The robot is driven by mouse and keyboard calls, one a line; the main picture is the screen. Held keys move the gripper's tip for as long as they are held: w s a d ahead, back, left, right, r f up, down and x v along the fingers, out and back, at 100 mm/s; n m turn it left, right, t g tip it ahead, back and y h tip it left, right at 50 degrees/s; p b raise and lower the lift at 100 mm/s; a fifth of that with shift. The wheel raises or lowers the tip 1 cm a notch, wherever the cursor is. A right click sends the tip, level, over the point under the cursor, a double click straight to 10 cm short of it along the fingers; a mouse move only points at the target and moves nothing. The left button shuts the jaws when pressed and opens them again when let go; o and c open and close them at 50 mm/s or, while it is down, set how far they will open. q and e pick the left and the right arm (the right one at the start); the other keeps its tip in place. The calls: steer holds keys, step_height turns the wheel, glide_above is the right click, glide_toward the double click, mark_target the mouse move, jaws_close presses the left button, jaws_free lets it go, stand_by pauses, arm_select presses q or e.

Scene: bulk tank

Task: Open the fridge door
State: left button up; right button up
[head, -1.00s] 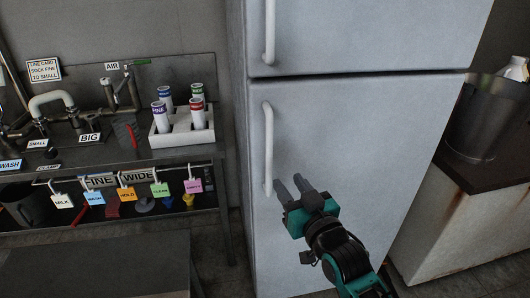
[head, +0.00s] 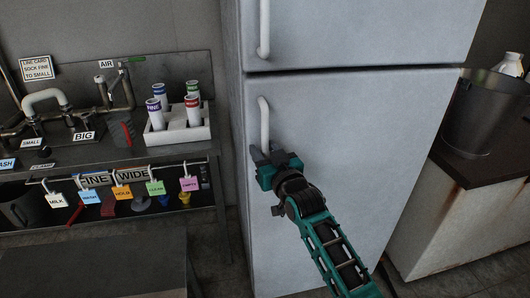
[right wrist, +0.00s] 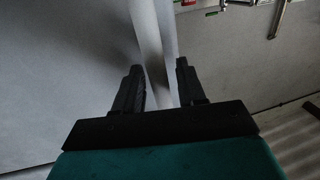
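The fridge is white, with an upper door (head: 355,30) and a lower door (head: 350,130), both shut. The lower door has a white vertical bar handle (head: 264,122) near its left edge; the upper handle (head: 264,28) is above it. My right gripper (head: 264,150) is at the lower part of the lower handle. In the right wrist view my right gripper (right wrist: 159,66) is open, and the white handle (right wrist: 150,40) runs between its two fingers, with gaps at the sides. The handle's lower end is hidden behind the gripper in the head view. My left gripper is not in view.
A bench at left holds a white rack (head: 180,134) of labelled tubes and pipework. Coloured tags hang on a rail (head: 120,178) below. A dark bucket (head: 480,110) stands on a rusty white cabinet (head: 450,215) at right. Floor shows left of the fridge.

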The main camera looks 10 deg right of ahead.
steer(key=shift+c, duration=0.3)
jaws_close()
steer(key=shift+s, duration=0.15)
stand_by(0.3)
